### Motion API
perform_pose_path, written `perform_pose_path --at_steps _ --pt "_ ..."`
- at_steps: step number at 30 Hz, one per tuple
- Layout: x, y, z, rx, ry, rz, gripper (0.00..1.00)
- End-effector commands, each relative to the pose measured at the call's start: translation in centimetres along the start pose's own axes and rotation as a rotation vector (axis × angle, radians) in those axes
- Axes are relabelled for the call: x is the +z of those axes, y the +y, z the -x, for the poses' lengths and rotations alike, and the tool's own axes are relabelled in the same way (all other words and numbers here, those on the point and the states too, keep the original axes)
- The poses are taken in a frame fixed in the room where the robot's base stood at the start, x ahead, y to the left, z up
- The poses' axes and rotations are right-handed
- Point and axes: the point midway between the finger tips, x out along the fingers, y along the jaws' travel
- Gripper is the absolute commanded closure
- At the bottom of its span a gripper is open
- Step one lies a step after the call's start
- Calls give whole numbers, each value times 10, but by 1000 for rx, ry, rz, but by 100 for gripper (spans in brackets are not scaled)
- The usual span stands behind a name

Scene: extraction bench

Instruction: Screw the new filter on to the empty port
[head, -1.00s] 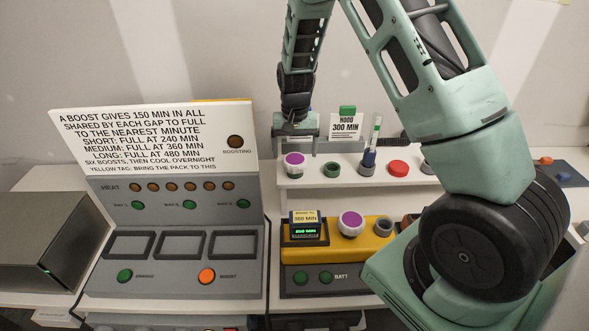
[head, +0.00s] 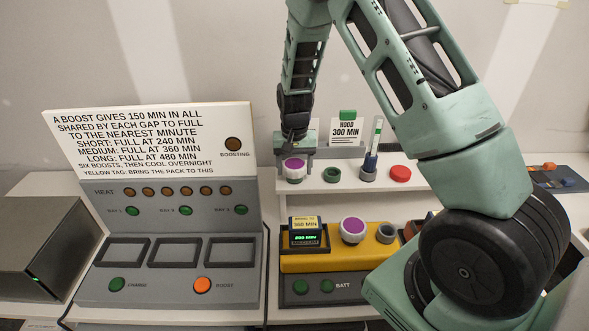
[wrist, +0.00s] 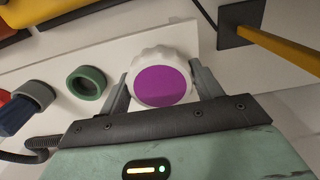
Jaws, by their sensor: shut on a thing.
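A white ribbed filter with a purple top (head: 294,166) is at the left end of the raised white shelf, above a green ring. It also shows in the wrist view (wrist: 162,84). My gripper (head: 294,160) is at this filter, with one finger on each side of it; in the wrist view my gripper (wrist: 163,90) is shut on it. I cannot tell whether the filter is clear of the ring. On the yellow pack (head: 340,253), a similar purple-topped filter (head: 352,230) sits beside an open grey port (head: 386,233).
An empty green ring (head: 332,174), a grey holder with a tube (head: 369,165) and a red knob (head: 400,174) stand along the shelf (head: 349,184). A display block (head: 305,234) is on the pack's left. The boost panel (head: 180,228) stands left; my arm hides the right.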

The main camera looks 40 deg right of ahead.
Motion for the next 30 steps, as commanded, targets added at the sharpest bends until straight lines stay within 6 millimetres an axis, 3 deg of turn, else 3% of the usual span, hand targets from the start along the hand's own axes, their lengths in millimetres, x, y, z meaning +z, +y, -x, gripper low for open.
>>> perform_pose_path --at_steps 30 --pt "0 0 28 0 1 0 67"
